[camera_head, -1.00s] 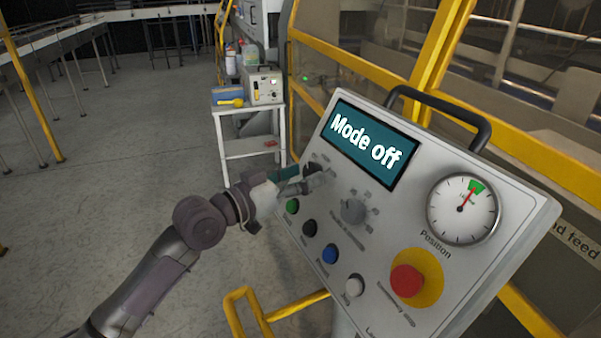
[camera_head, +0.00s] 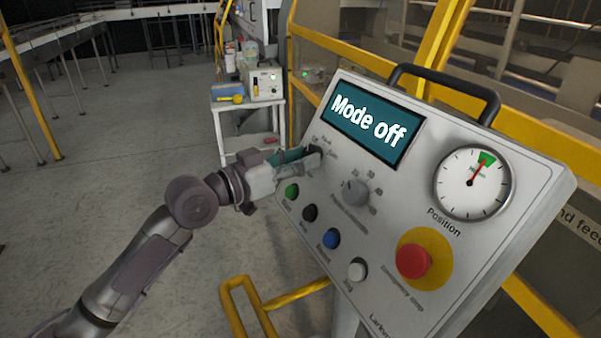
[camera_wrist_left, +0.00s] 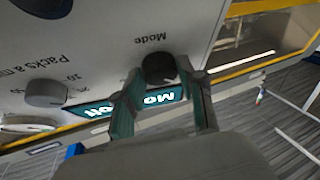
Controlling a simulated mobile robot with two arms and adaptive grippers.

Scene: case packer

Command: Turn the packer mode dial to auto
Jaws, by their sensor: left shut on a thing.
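The packer control panel (camera_head: 400,235) stands tilted on the right in the head view. Its screen (camera_head: 368,130) reads "Mode off". My left gripper (camera_head: 312,157) is at the panel's upper left, beside the screen. In the left wrist view the black mode dial (camera_wrist_left: 159,69) sits under the "Mode" label, between the fingertips of my left gripper (camera_wrist_left: 160,80). The fingers are shut on the dial. In the head view the gripper mostly hides the dial, and its pointer cannot be read. My right gripper is not in view.
A grey packs-a-minute dial (camera_head: 355,193), a row of coloured buttons (camera_head: 331,239), a red emergency stop (camera_head: 413,261) and a round gauge (camera_head: 473,182) share the panel. A black handle (camera_head: 450,88) tops it. A white cart (camera_head: 248,110) stands behind; the floor at left is clear.

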